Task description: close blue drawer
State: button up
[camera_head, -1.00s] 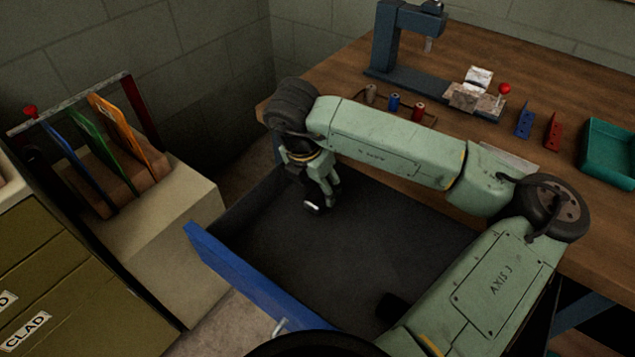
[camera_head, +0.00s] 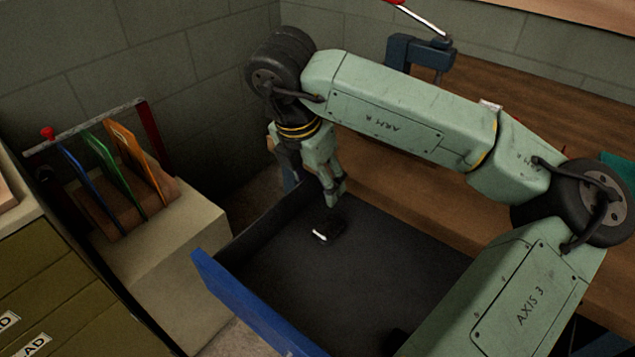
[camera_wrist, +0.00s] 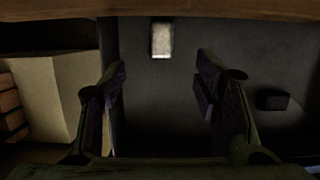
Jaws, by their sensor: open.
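The blue drawer stands pulled out from under the wooden bench, its blue front (camera_head: 250,302) facing the lower left and its dark inside (camera_head: 370,265) showing. It also shows in the wrist view as a dark floor (camera_wrist: 170,110). My gripper (camera_head: 335,198) points down above the back part of the drawer, empty. In the wrist view my gripper (camera_wrist: 160,85) has its two fingers well apart. A small dark object with a white part (camera_head: 321,236) lies on the drawer floor below the gripper; its white part (camera_wrist: 161,40) shows between and beyond the fingers.
The wooden bench (camera_head: 385,195) is behind the drawer, with a dark blue press (camera_head: 418,55) on it. A rack of blue, green and orange panels (camera_head: 108,170) stands on a pale block at left. Olive drawers (camera_head: 50,285) are at lower left. A second dark object (camera_wrist: 272,100) lies in the drawer.

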aim_at(304, 296)
jog(key=k+j, duration=0.8)
jog(key=i+l+z, duration=0.1)
jog(key=l, duration=0.2)
jog(key=i+l+z, duration=0.1)
jog(key=i+l, duration=0.1)
jog(key=l, duration=0.1)
